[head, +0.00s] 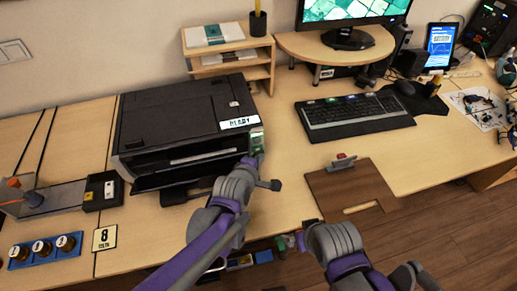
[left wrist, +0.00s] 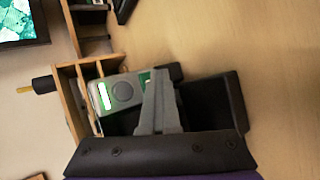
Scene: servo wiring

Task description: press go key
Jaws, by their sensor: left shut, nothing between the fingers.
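The black printer (head: 180,125) stands on the desk with a READY label (head: 238,123) on top. Its grey control panel (head: 256,138) is at its right front corner and glows green. In the left wrist view the panel (left wrist: 118,92) shows a lit green display (left wrist: 104,96), a round grey button (left wrist: 123,93) and a green patch (left wrist: 145,76), perhaps the go key, partly behind my fingers. My left gripper (left wrist: 158,76) is shut and empty, its tips over the panel's edge; contact cannot be told. My right gripper (head: 290,242) is low by the desk's front edge, its fingers unclear.
A wooden shelf (head: 228,50) stands behind the printer. A keyboard (head: 355,115) and monitor stand (head: 335,45) are to the right. A brown clipboard-like board (head: 350,190) lies near the front edge. The desk between printer and keyboard is clear.

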